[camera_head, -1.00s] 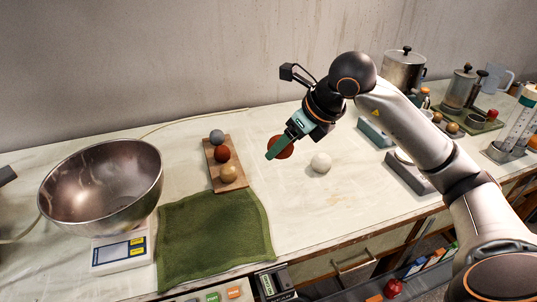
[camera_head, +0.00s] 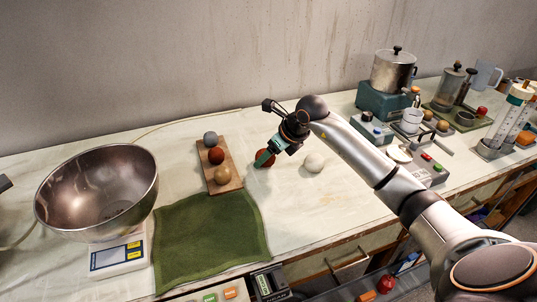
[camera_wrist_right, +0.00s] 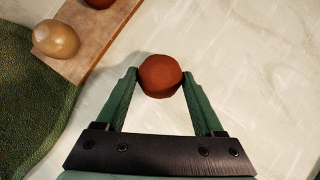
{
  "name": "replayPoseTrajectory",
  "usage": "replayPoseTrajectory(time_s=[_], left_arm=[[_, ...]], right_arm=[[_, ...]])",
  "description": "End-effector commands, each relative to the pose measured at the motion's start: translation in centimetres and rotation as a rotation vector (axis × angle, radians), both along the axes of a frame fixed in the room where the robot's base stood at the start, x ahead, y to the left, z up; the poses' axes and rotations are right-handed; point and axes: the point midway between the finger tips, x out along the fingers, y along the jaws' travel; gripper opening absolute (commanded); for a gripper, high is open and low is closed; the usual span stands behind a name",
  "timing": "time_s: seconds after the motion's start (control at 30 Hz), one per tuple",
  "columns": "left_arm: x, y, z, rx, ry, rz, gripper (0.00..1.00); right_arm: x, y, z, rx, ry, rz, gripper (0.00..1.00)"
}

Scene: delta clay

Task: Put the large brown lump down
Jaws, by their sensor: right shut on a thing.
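My right gripper (camera_head: 265,157) is shut on a round red-brown lump (camera_wrist_right: 160,76), with a green finger on either side of it in the right wrist view. The gripper points down and holds the lump low over the bare bench, between the wooden board and a white lump (camera_head: 314,162). I cannot tell if the held lump touches the bench. On the wooden board (camera_head: 231,185) sit a grey lump (camera_head: 210,138), a smaller red-brown lump (camera_head: 216,156) and a tan lump (camera_head: 222,176). My left gripper is not in view.
A large metal bowl (camera_head: 75,190) rests on a scale (camera_head: 118,258) at the left. A green cloth (camera_head: 210,240) lies in front of the board. Pots, a control box (camera_head: 425,165) and jars crowd the right. The bench behind and in front of the gripper is clear.

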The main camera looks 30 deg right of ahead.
Motion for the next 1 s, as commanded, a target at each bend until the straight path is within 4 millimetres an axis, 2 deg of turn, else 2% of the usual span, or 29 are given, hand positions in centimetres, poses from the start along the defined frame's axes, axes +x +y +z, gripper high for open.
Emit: replayPoseTrajectory(time_s=[0.37,0.4,0.6,0.63,0.87,1.0], left_arm=[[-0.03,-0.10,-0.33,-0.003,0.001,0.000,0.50],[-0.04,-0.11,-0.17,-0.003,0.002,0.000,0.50],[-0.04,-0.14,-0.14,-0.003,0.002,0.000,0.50],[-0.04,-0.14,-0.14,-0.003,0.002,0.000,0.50],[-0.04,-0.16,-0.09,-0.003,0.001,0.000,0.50],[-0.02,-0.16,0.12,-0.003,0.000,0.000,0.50]], right_arm=[[0.06,-0.04,-0.54,0.000,-0.004,-0.001,0.06],[0.04,-0.03,-0.43,0.000,-0.003,-0.001,0.74],[0.03,-0.02,-0.42,0.000,-0.002,-0.001,0.96],[0.03,-0.02,-0.42,0.000,-0.002,-0.001,0.99],[0.03,-0.01,-0.37,0.000,-0.002,-0.001,0.99],[-0.20,-0.16,0.36,-0.001,-0.004,0.000,0.99]])
